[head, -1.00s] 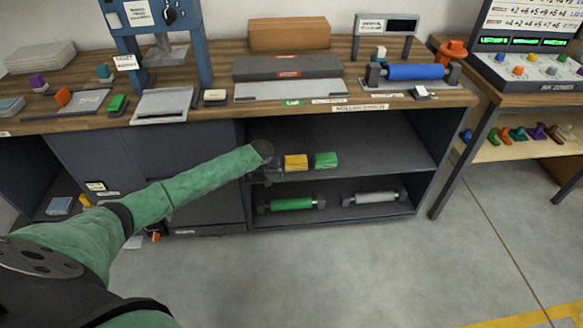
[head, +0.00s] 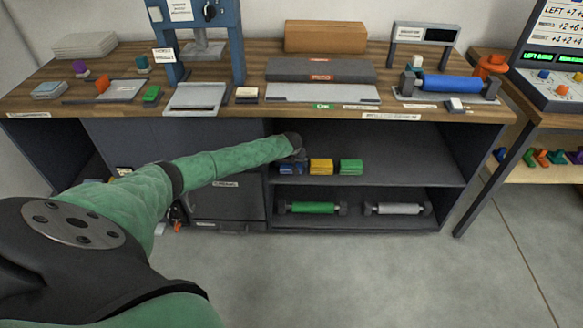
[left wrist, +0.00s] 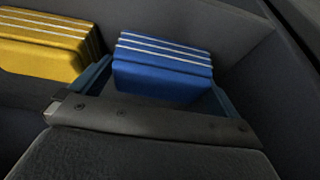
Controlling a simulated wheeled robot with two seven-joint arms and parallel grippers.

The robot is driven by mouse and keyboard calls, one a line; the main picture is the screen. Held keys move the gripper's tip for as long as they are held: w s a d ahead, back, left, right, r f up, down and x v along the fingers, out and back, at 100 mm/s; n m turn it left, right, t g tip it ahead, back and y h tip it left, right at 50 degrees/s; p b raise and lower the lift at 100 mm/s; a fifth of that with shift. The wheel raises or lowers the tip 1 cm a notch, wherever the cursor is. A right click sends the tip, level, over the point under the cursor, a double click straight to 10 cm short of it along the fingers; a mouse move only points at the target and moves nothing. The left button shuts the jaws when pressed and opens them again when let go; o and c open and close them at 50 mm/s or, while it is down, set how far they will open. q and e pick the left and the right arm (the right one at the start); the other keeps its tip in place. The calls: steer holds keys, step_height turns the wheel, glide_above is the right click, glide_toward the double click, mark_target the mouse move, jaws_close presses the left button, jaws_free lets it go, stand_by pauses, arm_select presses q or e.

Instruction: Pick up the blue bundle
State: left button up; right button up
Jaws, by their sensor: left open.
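The blue bundle (head: 287,168) sits on the upper shelf inside the workbench, left of the yellow bundle (head: 321,166) and the green bundle (head: 351,166). In the left wrist view the blue bundle (left wrist: 163,67) shows pale bands and lies ahead between the fingers. My left gripper (head: 300,158) is at the blue bundle in the head view, partly covering it. In the left wrist view my left gripper (left wrist: 160,88) is open, one finger on each side of the bundle; contact cannot be told. The yellow bundle (left wrist: 45,42) is close to the left finger. My right gripper is out of view.
The bench top (head: 255,108) overhangs the shelf. A green roller (head: 312,208) and a grey roller (head: 397,209) lie on the lower shelf. The upper shelf is free right of the green bundle. A side wall (left wrist: 285,85) stands close right in the left wrist view.

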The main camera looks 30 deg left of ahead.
arm_select(q)
steer(key=shift+w+a+f, duration=0.1)
steer(key=shift+a+f, duration=0.05)
steer(key=shift+f, duration=0.35)
steer(key=c, duration=0.8)
steer(key=shift+o, duration=0.2)
steer(key=shift+r, duration=0.15)
